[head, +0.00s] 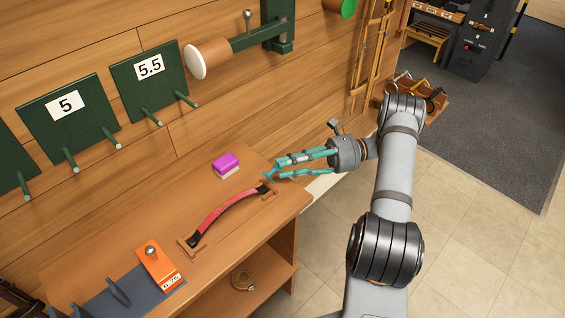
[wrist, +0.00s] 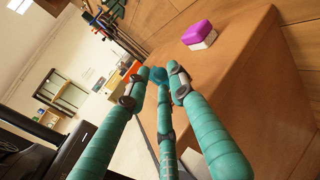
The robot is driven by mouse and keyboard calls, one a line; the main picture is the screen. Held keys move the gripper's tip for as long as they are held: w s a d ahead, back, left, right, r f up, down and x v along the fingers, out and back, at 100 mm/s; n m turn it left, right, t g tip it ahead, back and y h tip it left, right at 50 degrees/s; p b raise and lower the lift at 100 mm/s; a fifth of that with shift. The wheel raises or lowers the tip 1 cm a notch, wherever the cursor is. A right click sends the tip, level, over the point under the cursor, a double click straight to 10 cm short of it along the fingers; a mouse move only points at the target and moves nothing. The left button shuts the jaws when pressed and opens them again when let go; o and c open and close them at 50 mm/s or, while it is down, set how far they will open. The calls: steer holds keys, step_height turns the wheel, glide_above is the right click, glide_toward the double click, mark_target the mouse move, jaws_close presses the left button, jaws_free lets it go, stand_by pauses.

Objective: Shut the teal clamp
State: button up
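The only teal thing I can make out is my gripper (head: 271,170), whose long fingers are teal with grey joints. No separate teal clamp can be told apart. In the head view the fingers point left, over the right end of the wooden bench, with a gap between upper and lower fingers. In the wrist view the fingers (wrist: 158,72) run forward with their tips apart. A darker teal piece shows between the tips; I cannot tell whether it is a fingertip. No held object is visible.
On the bench (head: 125,245) lie a purple-and-white block (head: 227,163), also in the wrist view (wrist: 198,34), a red curved strip (head: 225,212) and an orange block (head: 158,264). Green numbered plates (head: 66,105) with pegs line the wall. Open floor (head: 470,230) lies to the right.

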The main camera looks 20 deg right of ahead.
steer(key=shift+a, duration=0.7)
steer(key=c, duration=0.3)
jaws_close()
